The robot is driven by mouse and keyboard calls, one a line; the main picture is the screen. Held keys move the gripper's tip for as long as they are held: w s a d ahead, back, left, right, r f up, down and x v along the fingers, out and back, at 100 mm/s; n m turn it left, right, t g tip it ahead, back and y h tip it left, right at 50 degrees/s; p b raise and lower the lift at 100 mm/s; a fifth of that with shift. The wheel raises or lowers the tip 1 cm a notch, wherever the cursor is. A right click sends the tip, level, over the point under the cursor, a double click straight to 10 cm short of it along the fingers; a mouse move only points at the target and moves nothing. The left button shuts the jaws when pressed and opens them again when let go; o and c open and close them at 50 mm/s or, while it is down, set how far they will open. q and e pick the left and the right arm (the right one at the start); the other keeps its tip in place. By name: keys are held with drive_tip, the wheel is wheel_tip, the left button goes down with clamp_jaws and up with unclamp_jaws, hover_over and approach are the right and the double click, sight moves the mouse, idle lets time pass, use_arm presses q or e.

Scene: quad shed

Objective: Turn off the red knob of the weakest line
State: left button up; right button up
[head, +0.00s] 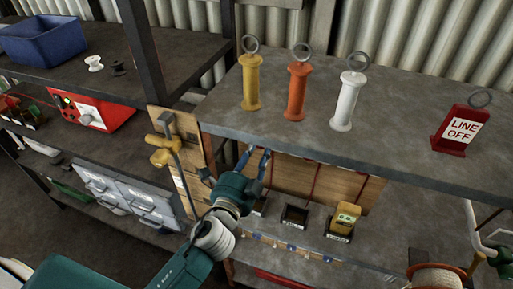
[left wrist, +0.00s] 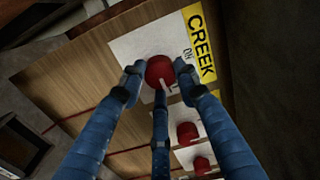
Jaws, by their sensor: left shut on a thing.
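In the left wrist view a red knob (left wrist: 157,69) sits on a white plate beside a yellow label (left wrist: 202,45) reading CREEK. My left gripper (left wrist: 160,82) has its blue fingers on both sides of this knob and is shut on it. Two more red knobs, a middle one (left wrist: 187,132) and a far one (left wrist: 201,164), sit in a row below it on the wooden board (left wrist: 85,75). In the head view my left gripper (head: 255,160) reaches under the shelf edge, and the knobs are hidden there. My right gripper is not in view.
Yellow (head: 251,82), orange (head: 297,88) and white (head: 348,98) ringed spools stand on the upper shelf (head: 400,125). A red LINE OFF tag (head: 460,130) stands at its right. A yellow device (head: 346,218) stands in a tray below. A dark post (head: 143,50) rises left.

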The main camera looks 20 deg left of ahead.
use_arm(q)
drive_tip(key=shift+r, duration=0.1)
idle(0.3)
drive_tip(key=o, duration=1.2)
drive_tip(key=shift+d, duration=0.15)
drive_tip(key=shift+c, duration=0.2)
drive_tip(key=s, duration=1.2)
drive_tip(key=shift+a+f, duration=0.2)
drive_tip(key=shift+f, duration=0.1)
